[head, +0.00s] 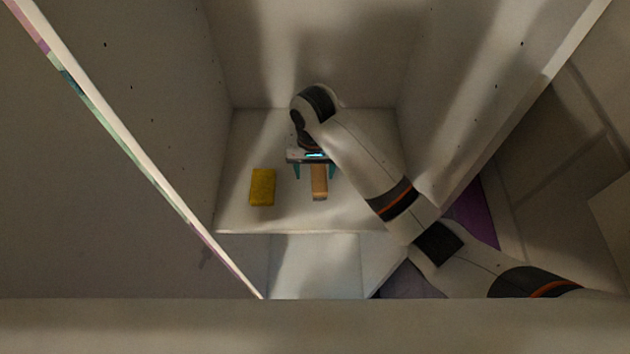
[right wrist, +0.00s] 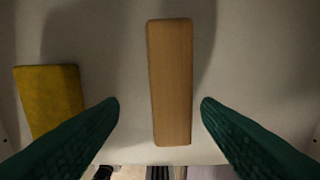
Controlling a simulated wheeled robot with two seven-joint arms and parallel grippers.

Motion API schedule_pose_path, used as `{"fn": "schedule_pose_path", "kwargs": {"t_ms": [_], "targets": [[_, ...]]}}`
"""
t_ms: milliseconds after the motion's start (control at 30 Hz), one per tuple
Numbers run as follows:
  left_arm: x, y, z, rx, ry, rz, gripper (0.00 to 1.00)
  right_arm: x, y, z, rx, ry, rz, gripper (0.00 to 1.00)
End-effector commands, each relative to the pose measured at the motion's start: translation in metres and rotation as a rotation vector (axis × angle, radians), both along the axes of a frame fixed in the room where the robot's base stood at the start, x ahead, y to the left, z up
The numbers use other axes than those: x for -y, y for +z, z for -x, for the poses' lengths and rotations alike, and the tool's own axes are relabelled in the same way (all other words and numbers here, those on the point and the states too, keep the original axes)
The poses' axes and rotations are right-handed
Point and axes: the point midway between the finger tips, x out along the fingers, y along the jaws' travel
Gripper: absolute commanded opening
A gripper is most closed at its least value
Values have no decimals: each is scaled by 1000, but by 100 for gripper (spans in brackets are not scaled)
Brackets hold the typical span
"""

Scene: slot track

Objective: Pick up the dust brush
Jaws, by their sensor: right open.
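The dust brush shows as a long tan wooden block (head: 319,184) on the white shelf inside the cabinet; its bristles are not visible. In the right wrist view the wooden block (right wrist: 171,82) lies lengthwise between and beyond the fingertips. My right gripper (head: 315,172) is open above the shelf, with its two green fingers on either side of the block. In the right wrist view the fingers (right wrist: 160,103) have a gap to the wood on both sides. Nothing is held. My left gripper is not in view.
A yellow sponge-like block (head: 262,187) lies on the shelf (head: 236,219) to the left of the brush; it also shows in the right wrist view (right wrist: 50,98). Cabinet walls close in the shelf at the left, back and right. Bare shelf surrounds both objects.

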Motion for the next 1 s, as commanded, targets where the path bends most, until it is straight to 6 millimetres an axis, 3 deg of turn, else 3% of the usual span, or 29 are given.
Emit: {"fn": "schedule_pose_path", "kwargs": {"t_ms": [100,233,533,833,1000], "targets": [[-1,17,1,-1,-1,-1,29,2,-15,4,-5,-1,5,58],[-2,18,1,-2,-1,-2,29,1,-33,3,-2,0,3,58],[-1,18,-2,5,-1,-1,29,1,-40,3,0,0,1,58],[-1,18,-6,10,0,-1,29,1,-39,3,1,0,0,10],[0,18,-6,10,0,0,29,1,-39,2,1,0,0,9]]}}
